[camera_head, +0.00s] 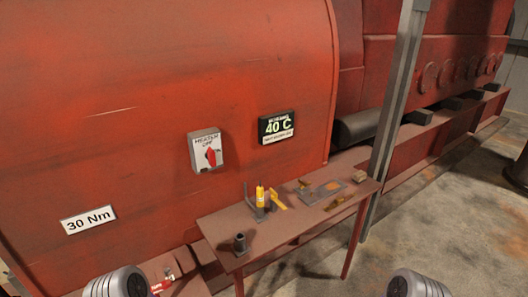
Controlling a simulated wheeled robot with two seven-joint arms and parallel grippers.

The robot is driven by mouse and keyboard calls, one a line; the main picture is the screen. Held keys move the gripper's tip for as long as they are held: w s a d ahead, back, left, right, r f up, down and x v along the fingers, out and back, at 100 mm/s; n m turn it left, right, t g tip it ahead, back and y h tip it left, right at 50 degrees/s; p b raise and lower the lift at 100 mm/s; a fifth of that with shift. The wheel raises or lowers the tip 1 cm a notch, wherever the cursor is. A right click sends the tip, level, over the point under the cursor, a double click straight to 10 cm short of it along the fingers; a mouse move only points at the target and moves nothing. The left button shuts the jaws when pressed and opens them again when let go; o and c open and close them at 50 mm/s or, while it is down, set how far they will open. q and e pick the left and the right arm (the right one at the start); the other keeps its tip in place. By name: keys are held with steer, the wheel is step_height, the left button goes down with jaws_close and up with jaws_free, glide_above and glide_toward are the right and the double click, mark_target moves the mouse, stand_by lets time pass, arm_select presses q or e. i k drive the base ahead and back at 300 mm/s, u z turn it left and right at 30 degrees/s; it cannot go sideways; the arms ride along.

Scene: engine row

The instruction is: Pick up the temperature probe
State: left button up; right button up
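A small red table (280,232) stands in front of the big red engine housing. On it a yellow upright tool (260,196) stands in a dark holder, and a yellow angled piece (279,200) is just to its right. One of these may be the temperature probe; they are too small to tell which. Grey rounded parts of my arms show at the bottom left and bottom right edges. Neither of my grippers shows, and nothing is seen touching the yellow things.
A dark cylindrical piece (240,244) stands at the table's left front. A grey plate (330,190) and several small brown pieces lie at the right. A grey post (396,105) rises behind the right end. A heater switch (206,150) and a 40 C display (277,127) are on the housing.

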mark_target(260, 203)
steer(key=z, duration=1.3)
steer(key=i, duration=1.2)
steer(key=u, duration=2.9)
